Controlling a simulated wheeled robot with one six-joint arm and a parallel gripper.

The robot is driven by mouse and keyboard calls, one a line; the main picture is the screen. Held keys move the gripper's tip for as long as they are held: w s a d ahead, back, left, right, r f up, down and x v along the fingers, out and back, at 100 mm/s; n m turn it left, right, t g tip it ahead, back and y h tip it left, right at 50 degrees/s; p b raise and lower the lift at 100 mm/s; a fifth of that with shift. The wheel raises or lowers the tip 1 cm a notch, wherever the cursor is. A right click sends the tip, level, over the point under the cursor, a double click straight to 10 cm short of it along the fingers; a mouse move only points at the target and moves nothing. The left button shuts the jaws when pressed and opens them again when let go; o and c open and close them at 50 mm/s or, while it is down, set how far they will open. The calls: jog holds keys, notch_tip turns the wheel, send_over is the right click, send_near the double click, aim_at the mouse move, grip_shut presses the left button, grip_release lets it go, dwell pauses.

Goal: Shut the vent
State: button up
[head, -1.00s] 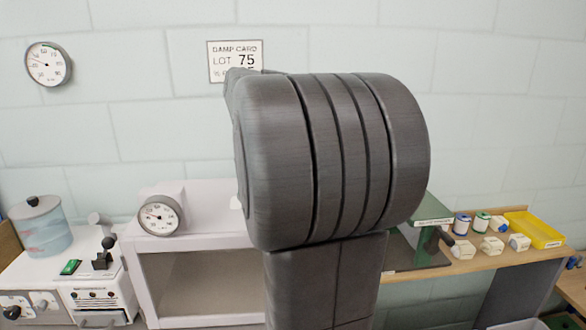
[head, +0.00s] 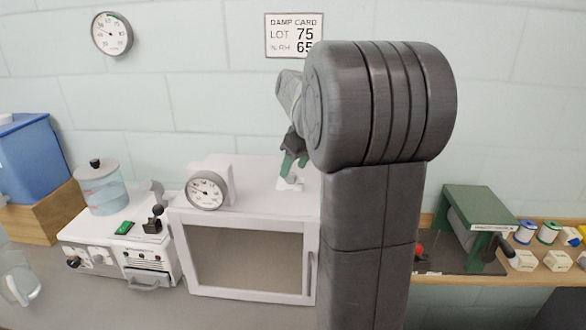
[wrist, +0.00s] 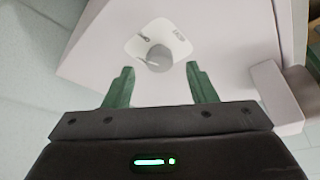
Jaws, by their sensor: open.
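The vent is a white plate (wrist: 139,45) with a round grey knob (wrist: 160,59) on top of the white cabinet (head: 250,172). A pointer mark lies at the plate's left, and small lettering at its right is too blurred to read. In the head view the vent plate (head: 290,184) shows just below the fingertips, partly hidden. My gripper (head: 295,166) points down over it with green fingers apart. In the wrist view my gripper (wrist: 158,69) is open and empty, with the knob between and a little beyond the fingertips. I cannot tell the height gap.
A round dial gauge (head: 207,190) stands at the cabinet's left front. Left of the cabinet are a white unit (head: 100,245) with a lever and a lidded jar (head: 99,188). A green-topped machine (head: 480,207) and spools stand at the right.

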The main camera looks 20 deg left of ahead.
jog(key=shift+x, duration=1.1)
jog(key=c, duration=1)
jog(key=shift+o, duration=0.2)
jog(key=shift+n, duration=0.4)
jog(key=n, duration=0.2)
jog(key=n+g+p, duration=0.1)
jog(key=n, duration=0.1)
jog(key=n+g, duration=0.1)
jog(key=shift+w+n+y, duration=0.3)
jog(key=shift+n, duration=0.1)
jog(key=n+g+p, duration=0.1)
jog(key=n, duration=0.2)
jog(key=shift+w+r+g, duration=0.1)
jog(key=shift+g, duration=0.3)
jog(key=shift+w+a+n+g+h+p, duration=0.1)
jog(key=shift+n+g+h+p, duration=0.25)
jog(key=shift+n, duration=0.7)
jog(key=shift+a+n+g+h+p, duration=0.15)
jog(key=shift+n+h+p, duration=0.25)
jog(key=shift+n, duration=0.65)
jog(key=shift+d, duration=0.1)
